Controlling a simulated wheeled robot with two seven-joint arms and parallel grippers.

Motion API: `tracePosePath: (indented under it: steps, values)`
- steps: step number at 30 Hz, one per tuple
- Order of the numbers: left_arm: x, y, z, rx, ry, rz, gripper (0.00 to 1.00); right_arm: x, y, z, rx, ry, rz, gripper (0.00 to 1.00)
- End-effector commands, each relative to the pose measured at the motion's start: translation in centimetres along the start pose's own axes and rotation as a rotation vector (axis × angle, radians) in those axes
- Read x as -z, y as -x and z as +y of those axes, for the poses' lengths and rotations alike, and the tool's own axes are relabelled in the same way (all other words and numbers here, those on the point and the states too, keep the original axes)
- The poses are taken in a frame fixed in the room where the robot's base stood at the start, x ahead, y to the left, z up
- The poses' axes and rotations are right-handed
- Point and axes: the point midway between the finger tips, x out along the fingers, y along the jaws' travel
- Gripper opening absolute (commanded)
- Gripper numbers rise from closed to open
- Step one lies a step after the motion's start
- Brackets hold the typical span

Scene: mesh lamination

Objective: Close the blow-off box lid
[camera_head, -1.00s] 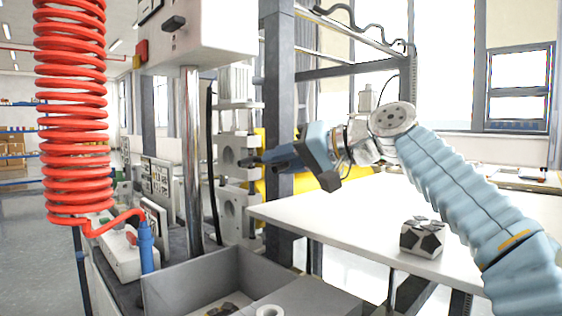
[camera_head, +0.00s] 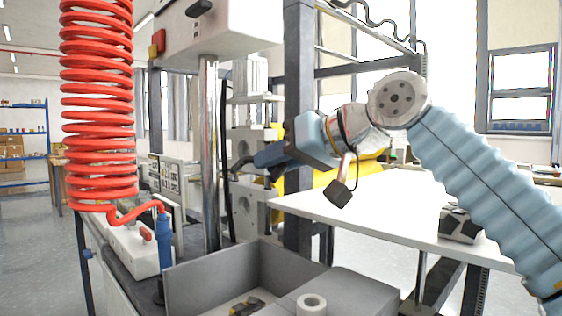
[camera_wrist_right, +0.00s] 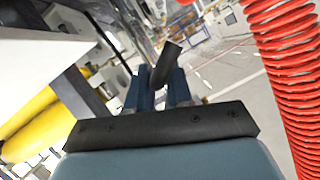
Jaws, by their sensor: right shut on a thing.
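A grey open-topped box (camera_head: 205,276) stands at the bottom middle of the head view, with a few dark and yellowish pieces inside. I cannot tell which part is the blow-off box lid. A flat grey surface (camera_head: 365,292) adjoins the box on its right, with a white ring (camera_head: 311,304) on it. My right gripper (camera_head: 246,163) is above and behind the box, pointing left. It is shut on a small dark piece (camera_wrist_right: 166,62), which shows between the blue fingers in the right wrist view. My left gripper is not in view.
A red coiled hose (camera_head: 97,110) with a blue nozzle (camera_head: 164,240) hangs at the left. A metal column (camera_head: 209,150) rises beside my right gripper. A white table (camera_head: 370,205) at the right carries a black-and-white object (camera_head: 460,224). Open floor lies at far left.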

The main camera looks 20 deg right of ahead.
Motion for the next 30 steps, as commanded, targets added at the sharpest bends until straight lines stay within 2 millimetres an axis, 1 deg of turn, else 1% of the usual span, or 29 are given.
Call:
tracePosePath:
  steps: [1, 9, 15, 24, 30]
  values:
    - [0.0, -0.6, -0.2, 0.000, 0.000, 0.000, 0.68, -1.1, -0.2, -0.5, -0.016, 0.043, -0.003, 0.00]
    - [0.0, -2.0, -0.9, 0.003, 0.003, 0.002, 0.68, -4.7, -1.5, -3.0, -0.115, 0.282, -0.003, 0.00]
    - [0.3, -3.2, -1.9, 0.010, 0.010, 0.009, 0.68, -7.7, -2.7, -4.4, -0.185, 0.453, -0.001, 0.00]
    - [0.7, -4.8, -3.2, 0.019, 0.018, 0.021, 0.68, -11.5, -4.2, -5.3, -0.269, 0.658, 0.003, 0.00]
    - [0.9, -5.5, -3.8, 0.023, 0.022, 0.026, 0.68, -12.9, -4.8, -5.5, -0.303, 0.741, 0.003, 0.00]
